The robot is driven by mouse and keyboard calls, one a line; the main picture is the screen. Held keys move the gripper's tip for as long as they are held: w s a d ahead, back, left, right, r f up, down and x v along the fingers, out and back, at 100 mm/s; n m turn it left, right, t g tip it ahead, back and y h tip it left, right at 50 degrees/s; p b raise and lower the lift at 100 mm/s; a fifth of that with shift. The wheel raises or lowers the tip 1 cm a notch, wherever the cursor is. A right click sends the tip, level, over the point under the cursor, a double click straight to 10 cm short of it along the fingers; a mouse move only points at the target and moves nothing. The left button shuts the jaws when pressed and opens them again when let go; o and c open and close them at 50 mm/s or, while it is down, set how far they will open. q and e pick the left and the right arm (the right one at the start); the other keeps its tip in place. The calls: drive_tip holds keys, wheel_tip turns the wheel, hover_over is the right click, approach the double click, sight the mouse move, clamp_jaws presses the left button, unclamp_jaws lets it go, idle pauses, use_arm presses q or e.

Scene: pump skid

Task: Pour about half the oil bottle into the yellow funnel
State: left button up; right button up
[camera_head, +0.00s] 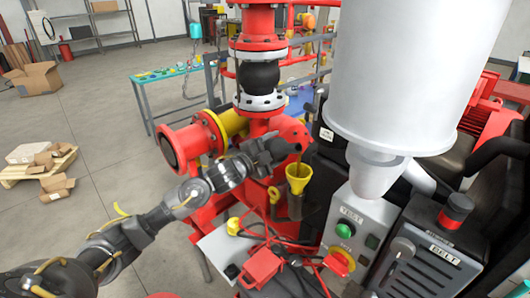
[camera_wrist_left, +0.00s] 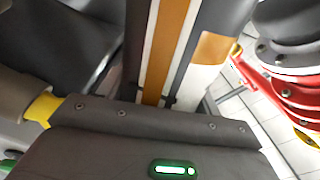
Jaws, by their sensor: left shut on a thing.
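The yellow funnel (camera_head: 299,172) stands upright with its mouth up, beside the red pump. My left gripper (camera_head: 285,147) is just above and left of the funnel. In the left wrist view the left gripper (camera_wrist_left: 165,55) is shut on the oil bottle (camera_wrist_left: 170,45), seen as a white and amber strip between the dark fingers. In the head view the gripper hides most of the bottle. A thin amber streak of oil (camera_head: 298,159) runs down from near the gripper's tip to the funnel mouth. The oil level in the bottle cannot be read.
A grey test box (camera_head: 352,222) with a green button stands right of the funnel. A grey belt box (camera_head: 438,252) with a red-topped post is further right. Red clamps and cables (camera_head: 265,268) lie in front. A blue-green bench (camera_head: 175,72) stands behind.

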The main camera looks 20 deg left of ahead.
use_arm(q)
drive_tip(key=shift+w+a+r+m, duration=0.15)
drive_tip(key=shift+r+m, duration=0.25)
drive_tip(key=shift+m, duration=0.25)
drive_tip(key=shift+s+a+r+m, duration=0.15)
drive_tip(key=shift+r+m, duration=0.25)
drive_tip(key=shift+m, duration=0.25)
idle(6.7)
